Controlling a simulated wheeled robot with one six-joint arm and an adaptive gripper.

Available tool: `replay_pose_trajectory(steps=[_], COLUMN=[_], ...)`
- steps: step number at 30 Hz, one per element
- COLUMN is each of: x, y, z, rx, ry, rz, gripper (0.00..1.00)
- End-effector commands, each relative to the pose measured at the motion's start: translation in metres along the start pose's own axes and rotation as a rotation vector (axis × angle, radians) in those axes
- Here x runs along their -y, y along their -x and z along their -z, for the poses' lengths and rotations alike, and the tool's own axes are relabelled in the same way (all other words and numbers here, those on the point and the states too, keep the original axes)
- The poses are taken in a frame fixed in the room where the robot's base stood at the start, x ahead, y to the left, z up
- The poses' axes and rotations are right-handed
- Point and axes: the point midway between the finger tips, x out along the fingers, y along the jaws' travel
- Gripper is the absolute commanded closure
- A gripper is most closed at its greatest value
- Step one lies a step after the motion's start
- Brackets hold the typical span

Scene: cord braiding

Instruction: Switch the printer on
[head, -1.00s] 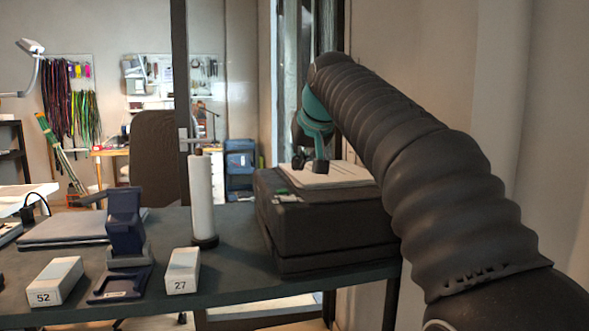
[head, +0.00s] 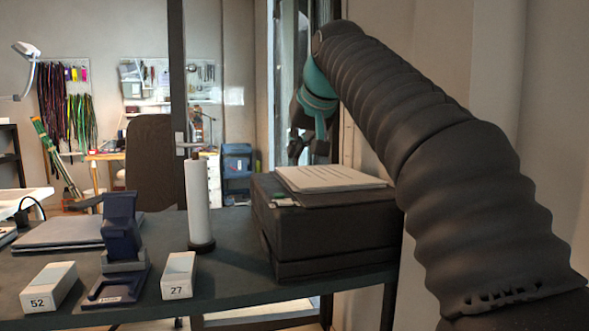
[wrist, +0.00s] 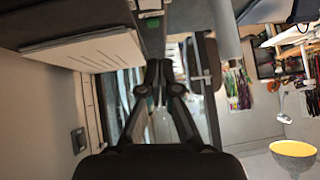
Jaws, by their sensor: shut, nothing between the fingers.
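The printer (head: 325,238) is a dark, boxy machine at the right end of the table, with a stack of white printed sheets (head: 330,179) on top. A small pale and green control patch (head: 284,202) sits on its top near the front left corner. In the wrist view the sheets (wrist: 85,50) are at upper left, and a green spot (wrist: 153,22) shows on the printer's dark edge. My gripper (head: 307,157) is shut and empty, raised above and behind the sheets, apart from the printer. Its closed fingers (wrist: 160,72) also show in the wrist view.
A white roll on a stand (head: 198,205), a blue holder (head: 120,235) and white boxes marked 52 (head: 48,288) and 27 (head: 179,275) stand left of the printer. A grey flat slab (head: 70,232) lies further left. A wall is close on the right.

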Motion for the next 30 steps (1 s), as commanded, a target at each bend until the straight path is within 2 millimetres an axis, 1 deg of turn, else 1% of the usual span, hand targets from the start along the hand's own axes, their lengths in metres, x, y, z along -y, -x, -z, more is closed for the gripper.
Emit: replay_pose_trajectory(steps=[7,11,14,21,26,27,30], x=[-0.001,-0.001,-0.001,-0.001,-0.001,-0.001,-0.001], y=[-0.001,-0.012,-0.026,-0.071,-0.1,-0.106,-0.115], z=[0.0,-0.001,-0.001,-0.001,-0.001,-0.004,-0.016], rx=[0.0,0.003,0.002,0.004,0.003,0.001,0.001], ry=[0.0,0.001,0.001,0.001,0.001,0.001,0.001], rz=[-0.002,-0.002,-0.001,-0.001,-0.001,-0.001,-0.001], gripper=[1.0,1.0,1.0,1.0,1.0,1.0,1.0])
